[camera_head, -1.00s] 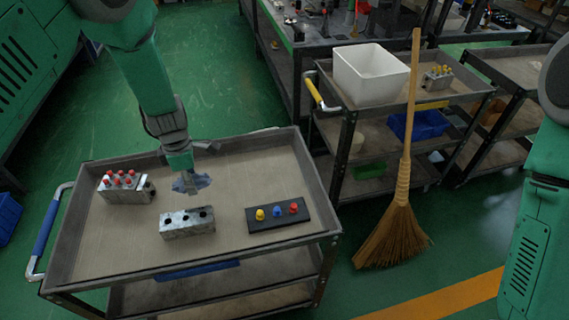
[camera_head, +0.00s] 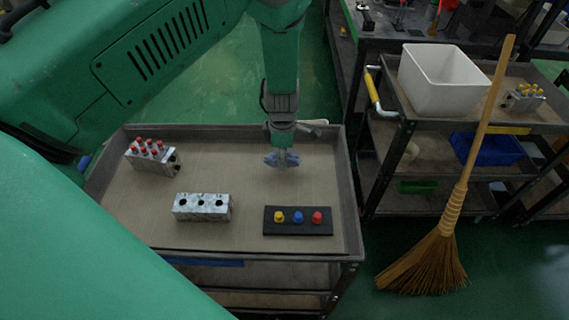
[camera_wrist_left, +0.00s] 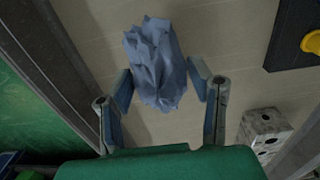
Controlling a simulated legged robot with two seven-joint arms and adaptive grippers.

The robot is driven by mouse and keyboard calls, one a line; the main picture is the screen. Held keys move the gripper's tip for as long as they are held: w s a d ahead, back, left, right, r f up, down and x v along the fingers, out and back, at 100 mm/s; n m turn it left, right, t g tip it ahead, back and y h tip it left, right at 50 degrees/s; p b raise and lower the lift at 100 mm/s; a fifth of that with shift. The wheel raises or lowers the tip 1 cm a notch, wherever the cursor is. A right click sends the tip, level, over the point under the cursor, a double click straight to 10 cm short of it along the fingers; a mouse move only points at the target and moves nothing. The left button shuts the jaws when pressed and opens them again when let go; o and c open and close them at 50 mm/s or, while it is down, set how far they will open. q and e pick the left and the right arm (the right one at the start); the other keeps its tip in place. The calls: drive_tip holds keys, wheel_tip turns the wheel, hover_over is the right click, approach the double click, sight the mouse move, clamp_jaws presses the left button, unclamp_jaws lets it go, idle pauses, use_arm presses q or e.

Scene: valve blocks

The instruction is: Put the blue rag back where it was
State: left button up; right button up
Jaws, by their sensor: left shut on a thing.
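The crumpled blue rag (camera_head: 272,159) is in my left gripper (camera_head: 283,153), above or on the back right part of the cart's top tray (camera_head: 130,213). In the left wrist view the rag (camera_wrist_left: 156,60) is bunched between the two fingers of my left gripper (camera_wrist_left: 162,82), which is shut on it. I cannot tell whether the rag's lower end touches the tray. My right gripper is not in view.
On the tray are a block with red-topped valves (camera_head: 150,156), a grey block with holes (camera_head: 202,207) and a black plate with coloured knobs (camera_head: 298,228). A broom (camera_head: 450,210) and a second cart with a white bin (camera_head: 440,82) are at right.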

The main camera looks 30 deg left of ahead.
use_arm(q)
drive_tip(key=f, duration=0.2)
drive_tip(key=a+f, duration=0.1)
drive_tip(key=shift+f, duration=0.35)
drive_tip(key=o, duration=0.9)
drive_tip(key=shift+d, duration=0.2)
drive_tip(key=shift+o, duration=0.6)
drive_tip(key=shift+d+r, duration=0.1)
drive_tip(key=shift+d, duration=0.05)
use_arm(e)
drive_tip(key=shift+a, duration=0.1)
use_arm(q)
drive_tip(key=shift+r, duration=0.3)
drive_tip(key=r, duration=1.1)
drive_tip(key=shift+s+r, duration=0.2)
drive_tip(key=shift+r, duration=0.05)
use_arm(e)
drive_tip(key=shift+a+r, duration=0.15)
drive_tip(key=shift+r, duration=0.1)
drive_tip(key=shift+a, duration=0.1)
